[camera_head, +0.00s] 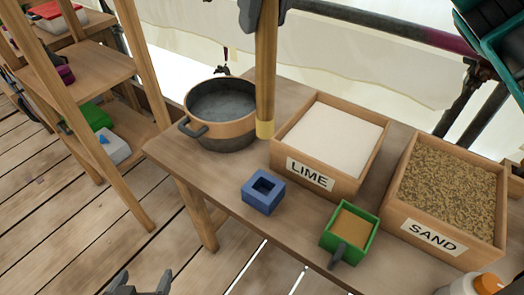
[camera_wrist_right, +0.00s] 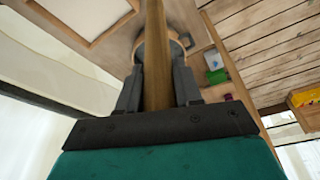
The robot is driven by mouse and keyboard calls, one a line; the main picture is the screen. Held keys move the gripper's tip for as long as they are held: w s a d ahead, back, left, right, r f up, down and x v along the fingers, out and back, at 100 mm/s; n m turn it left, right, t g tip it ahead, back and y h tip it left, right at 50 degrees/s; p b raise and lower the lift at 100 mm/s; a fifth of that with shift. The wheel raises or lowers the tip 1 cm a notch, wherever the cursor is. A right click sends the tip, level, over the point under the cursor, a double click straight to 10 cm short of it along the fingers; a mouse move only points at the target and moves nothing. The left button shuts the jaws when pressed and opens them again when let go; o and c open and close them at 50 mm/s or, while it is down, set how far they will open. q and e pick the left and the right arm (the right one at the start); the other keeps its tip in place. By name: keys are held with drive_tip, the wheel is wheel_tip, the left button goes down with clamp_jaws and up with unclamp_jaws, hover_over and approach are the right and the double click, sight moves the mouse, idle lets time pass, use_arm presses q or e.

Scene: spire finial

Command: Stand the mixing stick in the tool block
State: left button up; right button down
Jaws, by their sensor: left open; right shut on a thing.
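The mixing stick (camera_head: 266,75) is a long wooden rod with a pale yellow lower end. It hangs upright in the head view, between the pot and the lime box in the picture. My right gripper (camera_head: 262,14) is shut on it near the top edge; the wrist view shows the stick (camera_wrist_right: 155,60) between the two fingers (camera_wrist_right: 157,92). The tool block (camera_head: 263,202) is a blue cube with a square hole on top, on the table below the stick's end in the picture. My left gripper (camera_head: 140,284) is open and empty at the bottom edge.
A pot (camera_head: 225,132) stands left of the stick. A lime box (camera_head: 345,180) and a sand box (camera_head: 400,215) stand to the right. A green box with a handle (camera_head: 338,252) is right of the block. Bare tabletop (camera_head: 200,165) lies left of the block.

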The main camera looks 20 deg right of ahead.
sight(263, 127)
drive_tip(key=shift+a+f, duration=0.1)
drive_tip(key=shift+f, duration=0.1)
wheel_tip(263, 127, down, 15)
drive_tip(key=shift+s+r+b, duration=0.1)
drive_tip(key=shift+r+b, duration=0.05)
drive_tip(key=shift+b, duration=0.6)
drive_tip(key=shift+f, duration=2.35)
drive_tip(key=shift+f+b, duration=0.15)
drive_tip(key=shift+b, duration=0.15)
drive_tip(key=c, duration=1.2)
unclamp_jaws()
drive_tip(key=shift+f, duration=0.1)
use_arm(q)
drive_tip(key=shift+w+d+f, duration=0.25)
drive_tip(key=shift+d+f, duration=0.2)
drive_tip(key=shift+f, duration=0.15)
use_arm(e)
drive_tip(key=o, duration=0.4)
drive_tip(key=shift+o, duration=0.2)
